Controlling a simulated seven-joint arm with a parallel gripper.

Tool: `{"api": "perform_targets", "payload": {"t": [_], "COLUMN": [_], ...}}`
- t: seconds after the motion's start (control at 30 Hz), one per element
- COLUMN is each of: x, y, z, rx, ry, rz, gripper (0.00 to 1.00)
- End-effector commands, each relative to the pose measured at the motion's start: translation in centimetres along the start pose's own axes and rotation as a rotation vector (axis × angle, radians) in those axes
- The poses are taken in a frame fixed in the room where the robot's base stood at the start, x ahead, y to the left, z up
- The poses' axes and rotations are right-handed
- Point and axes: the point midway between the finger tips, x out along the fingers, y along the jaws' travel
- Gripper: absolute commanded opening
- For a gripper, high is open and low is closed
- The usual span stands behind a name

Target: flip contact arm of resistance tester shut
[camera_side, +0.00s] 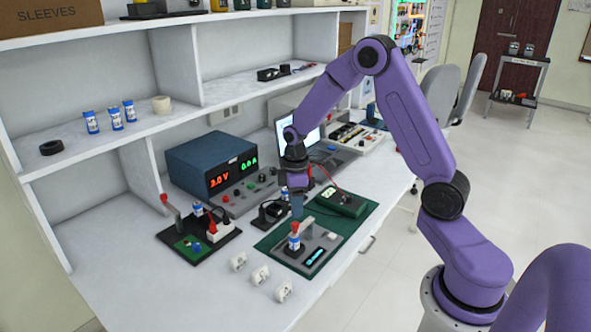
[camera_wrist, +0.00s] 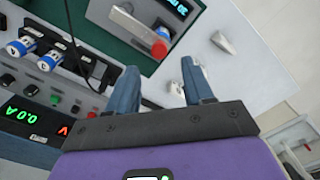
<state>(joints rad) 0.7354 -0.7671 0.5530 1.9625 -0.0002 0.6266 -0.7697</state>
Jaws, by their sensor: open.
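The resistance tester (camera_side: 318,250) is a grey unit with a lit blue display on a dark green mat. Its contact arm is a pale bar with a red tip (camera_side: 295,227); a small blue-and-white part shows just below that tip. In the wrist view the pale arm (camera_wrist: 136,28) and its red end show just beyond my fingers, near the display (camera_wrist: 177,5). The arm seems raised from the tester, but its exact angle is unclear. My gripper (camera_wrist: 159,66) is open and empty, just above the tester; in the side view (camera_side: 297,214) it partly hides the area behind.
A blue power supply (camera_side: 212,163) stands behind, left of the tester. A dark board (camera_side: 199,237) with a red-tipped lever is at left. A green box (camera_side: 341,201) sits at the mat's back right.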

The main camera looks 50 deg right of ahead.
Motion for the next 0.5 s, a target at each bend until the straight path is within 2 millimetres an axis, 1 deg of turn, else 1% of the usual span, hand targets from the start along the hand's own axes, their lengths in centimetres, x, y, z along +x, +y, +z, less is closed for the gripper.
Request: {"api": "perform_targets", "payload": {"t": [0.03, 0.3, 0.4, 0.5], "x": [-1.2, -6.7, -8.4, -9.7], "y": [0.1, 0.1, 0.1, 0.1], "z": [-0.1, -0.1, -0.1, -0.1], "rx": [0.001, 0.000, 0.000, -0.001], "ry": [0.005, 0.005, 0.004, 0.002], "rz": [0.004, 0.005, 0.004, 0.003], "gripper": [0.51, 0.51, 0.51, 0.51]}}
